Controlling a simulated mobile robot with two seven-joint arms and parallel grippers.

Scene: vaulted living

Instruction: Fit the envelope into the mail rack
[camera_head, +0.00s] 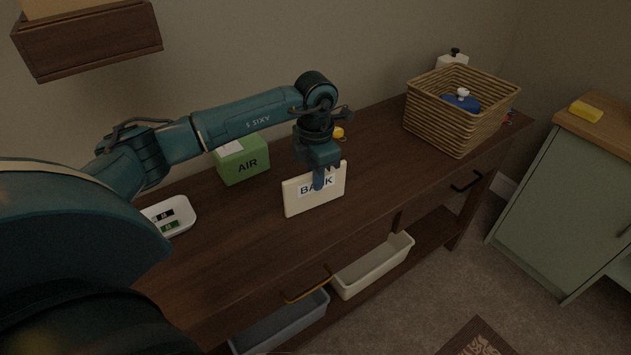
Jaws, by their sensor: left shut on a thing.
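The envelope (300,203) is a cream, flat, upright rectangle with a white label reading "BANK", partly covered by my fingers. It stands near the middle of the dark wooden console top, and I cannot tell whether its lower edge touches the wood. My left gripper (319,181) points down and is shut on its upper edge. A dark wooden wall box (90,42) at the top left, cut off by the frame, may be the mail rack. Something tan shows above its rim. My right gripper is out of view.
A wicker basket (439,122) stands at the right. The console top (385,185) is clear between envelope and basket.

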